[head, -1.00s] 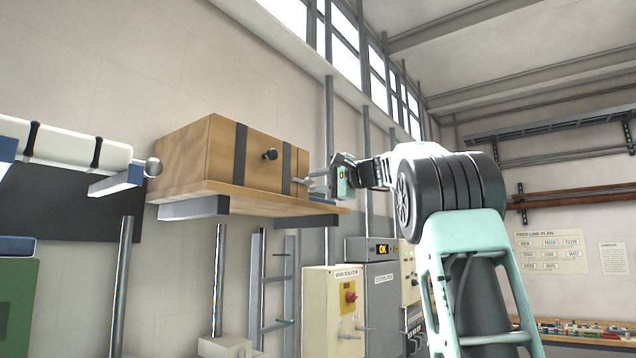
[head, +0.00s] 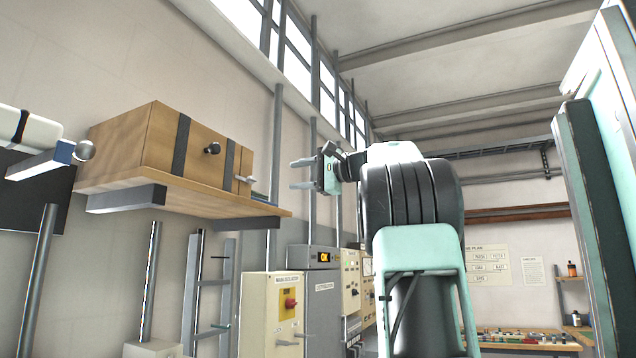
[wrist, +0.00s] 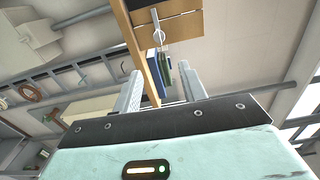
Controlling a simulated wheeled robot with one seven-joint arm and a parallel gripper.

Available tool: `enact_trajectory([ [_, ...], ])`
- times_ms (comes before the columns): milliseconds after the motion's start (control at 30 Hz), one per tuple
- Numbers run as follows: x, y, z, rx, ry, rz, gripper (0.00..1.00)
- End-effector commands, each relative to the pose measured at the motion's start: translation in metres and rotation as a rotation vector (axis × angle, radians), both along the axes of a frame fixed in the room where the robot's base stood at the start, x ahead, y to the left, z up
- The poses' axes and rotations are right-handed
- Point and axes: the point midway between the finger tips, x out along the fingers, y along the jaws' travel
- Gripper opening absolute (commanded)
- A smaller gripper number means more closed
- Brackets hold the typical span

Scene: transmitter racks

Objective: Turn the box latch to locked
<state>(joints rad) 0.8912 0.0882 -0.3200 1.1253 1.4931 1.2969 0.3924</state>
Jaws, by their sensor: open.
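A small metal latch (head: 246,180) is at the right end of the front, by the right strap. I cannot tell the latch's setting.
The wooden shelf (head: 170,196) on grey brackets juts out under the box. A white roll (head: 30,130) and a bar with a round end are at its left. Electrical cabinets (head: 322,290) stand below. A tall green-grey panel (head: 590,200) is close at the right.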

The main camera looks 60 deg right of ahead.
Motion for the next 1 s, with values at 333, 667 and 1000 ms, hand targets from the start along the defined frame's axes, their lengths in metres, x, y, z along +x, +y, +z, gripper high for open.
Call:
enact_trajectory([
  [333,-0.048,-0.004,0.000,-0.001,0.000,-0.001,0.42],
  [667,-0.051,-0.004,0.000,0.000,0.001,0.001,0.42],
  [1000,-0.051,-0.004,0.000,0.000,0.000,0.001,0.42],
])
